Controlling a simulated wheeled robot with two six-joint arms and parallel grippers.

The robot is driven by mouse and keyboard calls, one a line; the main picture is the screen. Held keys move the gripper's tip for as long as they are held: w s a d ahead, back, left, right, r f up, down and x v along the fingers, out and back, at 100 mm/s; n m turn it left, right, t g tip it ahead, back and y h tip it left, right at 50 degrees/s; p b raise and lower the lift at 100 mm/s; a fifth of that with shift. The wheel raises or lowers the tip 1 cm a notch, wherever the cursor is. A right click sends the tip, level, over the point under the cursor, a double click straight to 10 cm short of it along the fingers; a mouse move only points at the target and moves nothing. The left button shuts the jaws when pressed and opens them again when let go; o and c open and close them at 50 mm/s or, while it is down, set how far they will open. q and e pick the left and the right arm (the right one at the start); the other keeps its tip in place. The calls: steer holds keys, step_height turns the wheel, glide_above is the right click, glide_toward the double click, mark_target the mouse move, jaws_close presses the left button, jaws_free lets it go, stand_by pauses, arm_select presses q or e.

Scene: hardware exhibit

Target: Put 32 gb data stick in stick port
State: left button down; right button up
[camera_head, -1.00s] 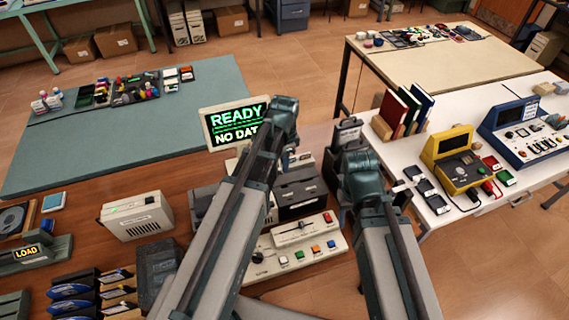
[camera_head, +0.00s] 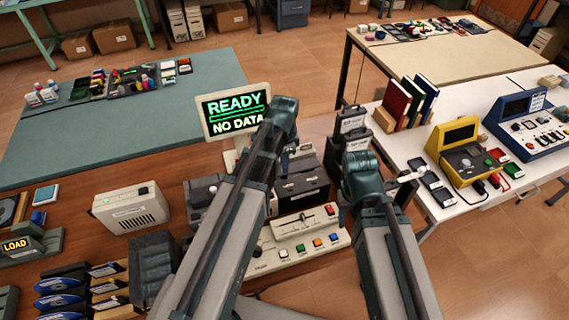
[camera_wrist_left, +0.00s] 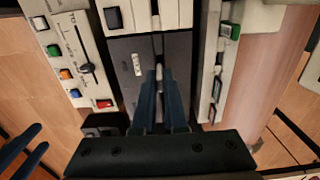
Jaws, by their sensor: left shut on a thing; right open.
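My left gripper (camera_wrist_left: 163,92) is shut, pointing down over a dark grey device (camera_wrist_left: 124,58) with a long slot. The thing between its fingers is mostly hidden by them, so I cannot read a 32 gb label or tell whether it is in a slot. In the head view my left wrist hides the fingertips; the dark device (camera_head: 303,187) shows just right of it. My right gripper's fingers (camera_wrist_left: 24,150) stand apart, empty, at the lower left of the left wrist view. A screen (camera_head: 237,112) behind the device reads READY, NO DATA.
A control panel (camera_head: 265,260) with a slider and coloured buttons is in front of the device. A beige box (camera_head: 131,208) stands to the left. On the white table, several dark cartridges (camera_head: 440,190) lie beside a yellow device (camera_head: 458,150). The teal mat (camera_head: 130,125) has free room.

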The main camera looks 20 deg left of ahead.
arm_select(q)
steer(key=shift+f+b, duration=0.65)
steer(key=shift+b, duration=0.05)
stand_by(1.5)
steer(key=shift+f+b, duration=1.15)
steer(key=c, duration=0.9)
jaws_free()
step_height(320, 180, up, 8)
steer(key=p, duration=0.8)
steer(key=shift+r, duration=0.15)
